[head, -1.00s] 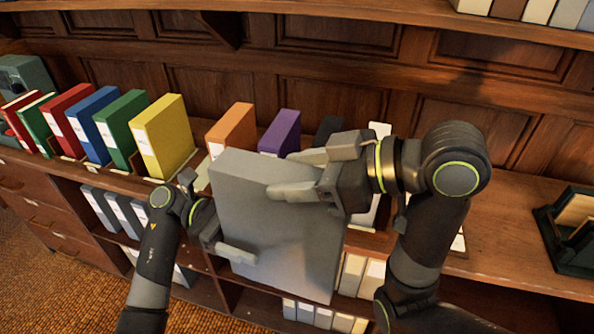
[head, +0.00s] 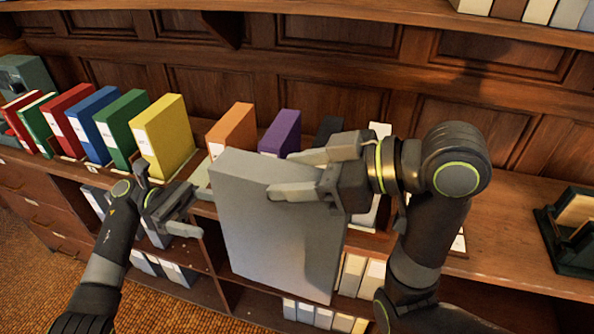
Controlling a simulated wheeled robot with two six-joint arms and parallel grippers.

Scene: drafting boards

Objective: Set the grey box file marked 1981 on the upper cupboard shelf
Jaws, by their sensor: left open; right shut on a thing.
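The grey box file (head: 278,240) hangs upright in front of the cupboard in the head view. Its broad plain side faces me, and no 1981 marking shows. My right gripper (head: 290,174) is shut on its upper right part. My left gripper (head: 172,212) is open and empty, to the left of the file and apart from it. The upper shelf (head: 500,24) runs along the top of the view, with several files on its right end.
Colored files, including a yellow one (head: 165,140), an orange one (head: 232,130) and a purple one (head: 281,133), stand on the counter (head: 500,230). Grey and white files fill shelves below. A dark green tray (head: 570,235) sits at the right. The counter between is partly clear.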

